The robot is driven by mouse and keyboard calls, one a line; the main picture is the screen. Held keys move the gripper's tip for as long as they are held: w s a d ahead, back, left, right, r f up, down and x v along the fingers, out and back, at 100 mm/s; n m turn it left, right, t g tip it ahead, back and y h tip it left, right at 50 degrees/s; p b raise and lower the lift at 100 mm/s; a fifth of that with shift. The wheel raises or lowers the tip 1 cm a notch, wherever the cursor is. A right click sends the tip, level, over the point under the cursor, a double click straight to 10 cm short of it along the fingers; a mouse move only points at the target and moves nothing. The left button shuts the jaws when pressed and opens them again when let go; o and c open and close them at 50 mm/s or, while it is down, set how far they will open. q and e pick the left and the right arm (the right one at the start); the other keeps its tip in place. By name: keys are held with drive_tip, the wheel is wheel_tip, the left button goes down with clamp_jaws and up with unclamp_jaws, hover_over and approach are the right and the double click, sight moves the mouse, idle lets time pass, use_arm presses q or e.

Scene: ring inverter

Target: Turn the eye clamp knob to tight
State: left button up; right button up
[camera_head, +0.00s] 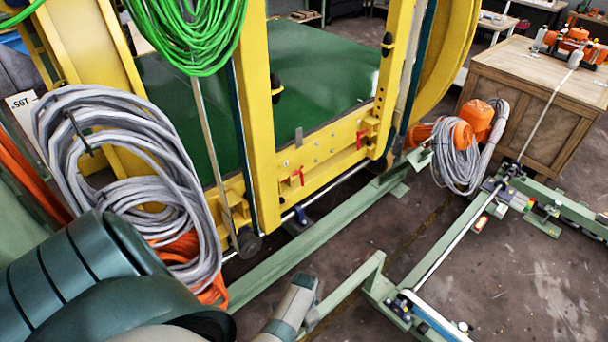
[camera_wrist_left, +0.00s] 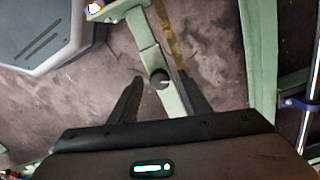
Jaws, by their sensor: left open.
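A small dark round piece (camera_wrist_left: 159,79) shows on a pale green bar (camera_wrist_left: 148,55) in the left wrist view. It looks like a knob, but I cannot tell for sure that it is the eye clamp knob, nor how it is turned. My left gripper (camera_wrist_left: 159,88) is open, with one dark finger on each side of the bar. The round piece appears between the fingertips; whether they touch it, I cannot tell. No knob is clear in the head view, where my arm parts fill the lower left. My right gripper is not in view.
The yellow inverter frame (camera_head: 263,120) with its green bed stands behind a green floor beam (camera_head: 300,245). Coiled grey cable (camera_head: 150,150) hangs at left. An orange motor (camera_head: 440,133) and a wooden crate (camera_head: 530,105) stand at right. Bare floor (camera_head: 520,270) lies at lower right.

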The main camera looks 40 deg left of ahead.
use_arm(q)
drive_tip(key=c, duration=1)
drive_tip(key=shift+c, duration=0.2)
drive_tip(key=shift+m+p, duration=0.3)
drive_tip(key=shift+m, duration=0.1)
drive_tip(key=shift+s+a+r+m+p, duration=0.1)
drive_tip(key=shift+m+p, duration=0.35)
drive_tip(key=shift+m, duration=0.35)
drive_tip(key=m+p, duration=0.1)
drive_tip(key=m, duration=0.1)
drive_tip(key=shift+m, duration=0.3)
drive_tip(key=m, duration=0.3)
drive_tip(key=shift+m+p, duration=0.3)
drive_tip(key=m, duration=0.4)
drive_tip(key=shift+m, duration=0.4)
